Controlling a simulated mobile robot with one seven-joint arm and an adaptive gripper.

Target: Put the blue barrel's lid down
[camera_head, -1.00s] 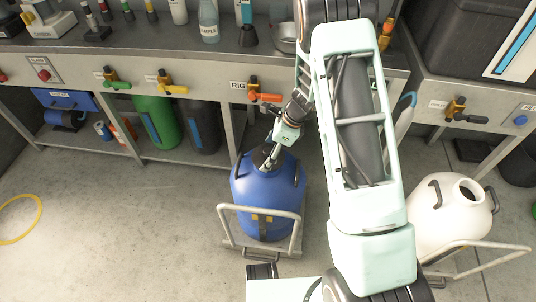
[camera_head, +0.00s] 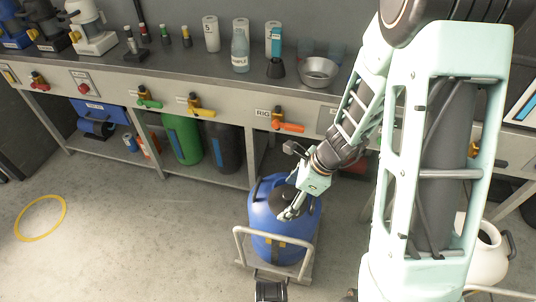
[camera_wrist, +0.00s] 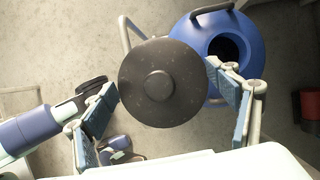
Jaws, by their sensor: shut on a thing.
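The blue barrel (camera_head: 262,222) stands upright on a low wheeled cart. In the wrist view the barrel (camera_wrist: 256,58) shows its dark open mouth, uncovered. The lid (camera_wrist: 160,83), a round dark disc with a central knob, is between my fingers (camera_wrist: 172,108), shut on its sides. It is off to one side of the mouth and partly overlaps the barrel in the picture. In the head view my gripper (camera_head: 289,208) and the dark lid (camera_head: 292,200) are in front of the barrel's upper part, and the fingers hide some of the lid.
The barrel's cart has a raised metal handle (camera_head: 238,240). The workbench (camera_head: 232,92) with coloured valves runs behind, with a metal bowl (camera_head: 318,72) and bottles on top. A white barrel (camera_head: 487,258) stands at the right. The floor (camera_head: 140,235) at left is clear around a yellow ring (camera_head: 40,218).

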